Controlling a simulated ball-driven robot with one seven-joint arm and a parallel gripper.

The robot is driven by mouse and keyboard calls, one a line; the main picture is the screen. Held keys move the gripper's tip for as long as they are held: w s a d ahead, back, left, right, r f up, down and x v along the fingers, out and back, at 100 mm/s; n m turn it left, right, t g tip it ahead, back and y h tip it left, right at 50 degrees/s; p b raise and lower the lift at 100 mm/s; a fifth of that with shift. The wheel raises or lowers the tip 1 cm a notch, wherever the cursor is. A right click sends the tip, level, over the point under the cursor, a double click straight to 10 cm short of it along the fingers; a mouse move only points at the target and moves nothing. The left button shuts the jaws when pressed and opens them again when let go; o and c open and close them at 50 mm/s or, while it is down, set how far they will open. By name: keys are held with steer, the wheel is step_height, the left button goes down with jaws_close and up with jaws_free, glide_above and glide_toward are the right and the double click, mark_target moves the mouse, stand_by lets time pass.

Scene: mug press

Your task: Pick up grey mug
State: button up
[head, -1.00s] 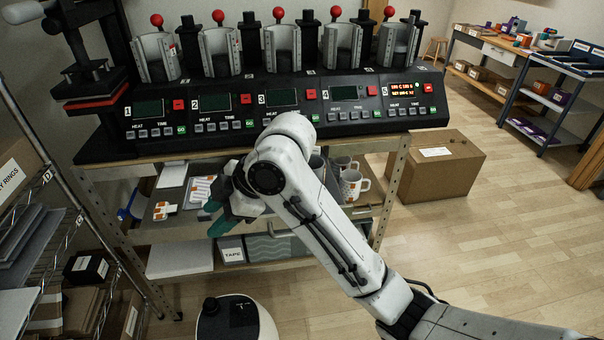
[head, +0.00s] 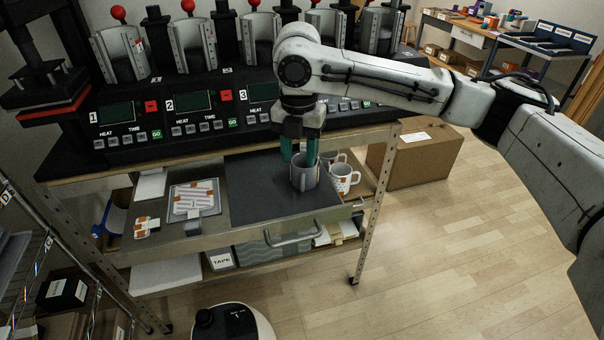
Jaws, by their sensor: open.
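The grey mug (head: 304,176) stands upright on the dark mat (head: 262,195) of the pulled-out shelf under the press. My gripper (head: 299,158) points straight down at the mug's rim, its green fingers apart. One finger is at the mug's far left side, and the other overlaps the rim or opening in view. I cannot tell whether either finger touches the mug.
White patterned mugs (head: 344,180) stand close to the right of the grey mug. A tray with printed sheets (head: 194,199) lies to the left. The mug press (head: 200,118) overhangs behind. A cardboard box (head: 421,160) is on the floor at right.

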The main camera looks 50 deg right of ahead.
mark_target(302, 180)
step_height(302, 180, down, 4)
steer(key=shift+r, duration=0.1)
steer(key=shift+s+d+f+p, duration=0.15)
steer(key=shift+f+p, duration=0.2)
steer(key=shift+f, duration=1)
steer(key=shift+s+a+f+p, duration=0.1)
steer(key=shift+f+p, duration=0.2)
steer(key=shift+f, duration=1.05)
steer(key=shift+c, duration=0.4)
jaws_close()
